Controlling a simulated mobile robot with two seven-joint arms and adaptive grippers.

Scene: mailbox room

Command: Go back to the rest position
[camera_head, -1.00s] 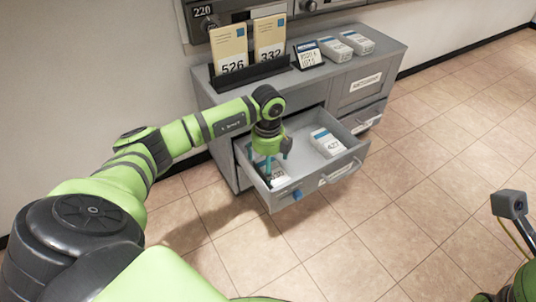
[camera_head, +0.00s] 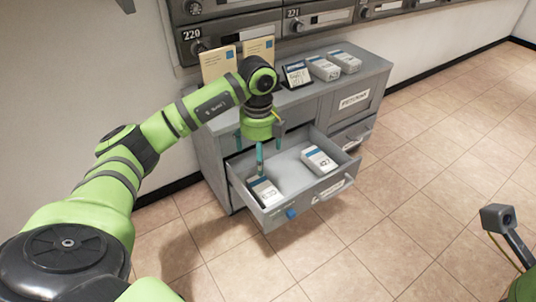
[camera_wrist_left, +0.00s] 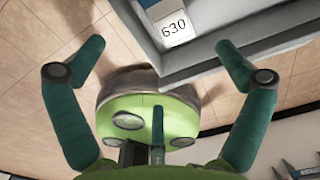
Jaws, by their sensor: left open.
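My left gripper (camera_head: 258,152) hangs over the open drawer (camera_head: 335,186), its fingers pointing down. One blue-and-white packet (camera_head: 264,192) lies in the drawer's left part, below and apart from the fingers. A second packet (camera_head: 319,160) lies to its right. A packet marked 630 (camera_wrist_left: 174,28) shows at the top of the left wrist view. My right gripper is not in view; only part of my right arm shows at the right edge.
Mailboxes (camera_head: 218,38) hang on the wall above. The tiled floor (camera_head: 420,190) to the right is clear.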

